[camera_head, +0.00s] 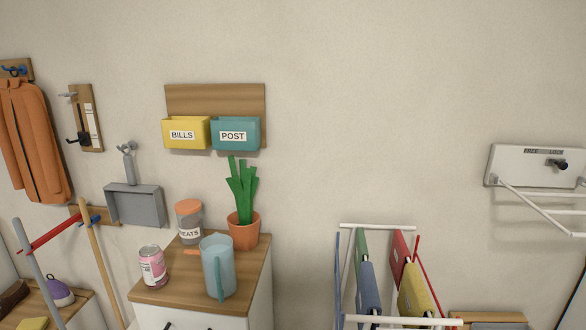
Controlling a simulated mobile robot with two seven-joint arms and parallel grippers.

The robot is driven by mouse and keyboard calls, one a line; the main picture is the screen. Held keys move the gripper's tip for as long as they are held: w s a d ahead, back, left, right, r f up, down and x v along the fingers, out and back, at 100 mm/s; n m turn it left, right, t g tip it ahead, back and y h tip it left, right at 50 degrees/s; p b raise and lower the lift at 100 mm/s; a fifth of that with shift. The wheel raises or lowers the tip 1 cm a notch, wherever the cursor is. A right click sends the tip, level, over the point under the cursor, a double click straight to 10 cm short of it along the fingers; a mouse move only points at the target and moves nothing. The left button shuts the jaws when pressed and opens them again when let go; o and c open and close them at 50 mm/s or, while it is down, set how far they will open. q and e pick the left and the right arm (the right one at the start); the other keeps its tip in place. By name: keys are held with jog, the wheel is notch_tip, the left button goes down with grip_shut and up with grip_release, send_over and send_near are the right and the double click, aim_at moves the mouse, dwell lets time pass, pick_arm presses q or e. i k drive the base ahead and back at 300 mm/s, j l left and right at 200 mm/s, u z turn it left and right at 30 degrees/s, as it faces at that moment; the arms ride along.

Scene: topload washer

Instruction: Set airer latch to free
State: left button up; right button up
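A white wall-mounted plate (520,172) with thin white rods (540,208) folding out below it is at the far right; it looks like the airer. A black latch knob (557,163) sits on the right part of the plate, its arm pointing right. A small dark label (543,151) is above it, too small to read. The right end of the rods is cut off by the picture edge. Neither of my grippers shows in the head view.
A rack (377,226) with hanging coloured items stands below and left of the plate. A cabinet (200,290) at lower left holds a can, jar, jug and potted plant. A wooden wall board with a black lever (84,138) hangs further left. The wall between is bare.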

aim_at(562, 163)
jog(key=z, duration=1.4)
jog(key=i+l+u, duration=0.1)
jog(key=u, duration=0.3)
jog(key=l+u, duration=0.15)
jog(key=u, duration=0.25)
jog(key=l+u, duration=0.2)
jog(key=u, duration=0.2)
jog(key=l+u, duration=0.4)
jog(key=l, duration=0.5)
jog(key=i+l, duration=0.05)
